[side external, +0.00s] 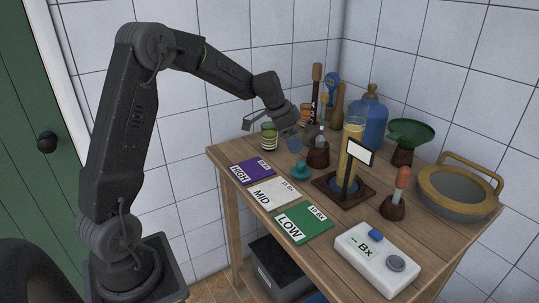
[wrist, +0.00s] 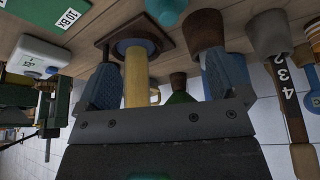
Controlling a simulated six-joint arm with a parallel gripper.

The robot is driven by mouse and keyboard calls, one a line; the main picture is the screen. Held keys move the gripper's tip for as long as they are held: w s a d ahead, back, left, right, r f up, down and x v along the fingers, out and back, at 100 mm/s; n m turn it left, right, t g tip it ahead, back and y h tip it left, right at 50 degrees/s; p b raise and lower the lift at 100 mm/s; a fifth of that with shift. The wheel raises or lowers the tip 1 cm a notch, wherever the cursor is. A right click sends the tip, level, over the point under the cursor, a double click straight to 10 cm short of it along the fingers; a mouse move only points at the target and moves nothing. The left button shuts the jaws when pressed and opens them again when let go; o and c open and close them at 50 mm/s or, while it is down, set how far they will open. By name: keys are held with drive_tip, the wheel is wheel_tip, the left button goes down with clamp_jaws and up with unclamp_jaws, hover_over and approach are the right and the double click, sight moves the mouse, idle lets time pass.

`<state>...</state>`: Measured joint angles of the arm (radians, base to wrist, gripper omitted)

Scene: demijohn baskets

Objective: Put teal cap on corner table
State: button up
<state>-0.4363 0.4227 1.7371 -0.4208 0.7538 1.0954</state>
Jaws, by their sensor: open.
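The teal cap (side external: 301,170) sits on the wooden corner table (side external: 425,235), beside the MID card and in front of a small brown pot. In the wrist view the teal cap (wrist: 166,10) shows at the top edge, partly cut off. My gripper (side external: 292,142) is above the table's back left part, higher than the cap and apart from it. In the wrist view my gripper's two blue-grey fingers (wrist: 163,80) are spread wide, with nothing held between them; the yellow cylinder seen between them stands farther off.
HIGH (side external: 251,171), MID (side external: 271,192) and LOW (side external: 303,223) cards line the front. Striped jars (side external: 269,137), a brown pot (side external: 318,155), a blue bottle (side external: 375,120) and a white meter (side external: 376,257) take up room.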

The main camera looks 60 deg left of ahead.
drive_tip(key=s+d+r+n, duration=0.1)
drive_tip(key=s+d+r, duration=0.4)
drive_tip(key=s+d, duration=0.2)
drive_tip(key=s+d+r+n+t+y, duration=0.1)
drive_tip(key=s+d+r, duration=0.4)
drive_tip(key=s+d, duration=0.3)
drive_tip(key=s, duration=0.3)
drive_tip(key=shift+s+r+n, duration=0.25)
drive_tip(key=shift+s+n, duration=0.05)
drive_tip(key=shift+s, duration=0.05)
drive_tip(key=shift+n+t+y, duration=0.3)
drive_tip(key=shift+n, duration=0.5)
drive_tip(key=s, duration=0.3)
drive_tip(key=s+d+f, duration=0.1)
drive_tip(key=s, duration=0.2)
drive_tip(key=s+d, duration=0.1)
drive_tip(key=s, duration=0.2)
drive_tip(key=shift+d+f, duration=0.15)
drive_tip(key=shift+s+f, duration=0.15)
drive_tip(key=shift+s, duration=0.2)
drive_tip(key=shift+c, duration=1.2)
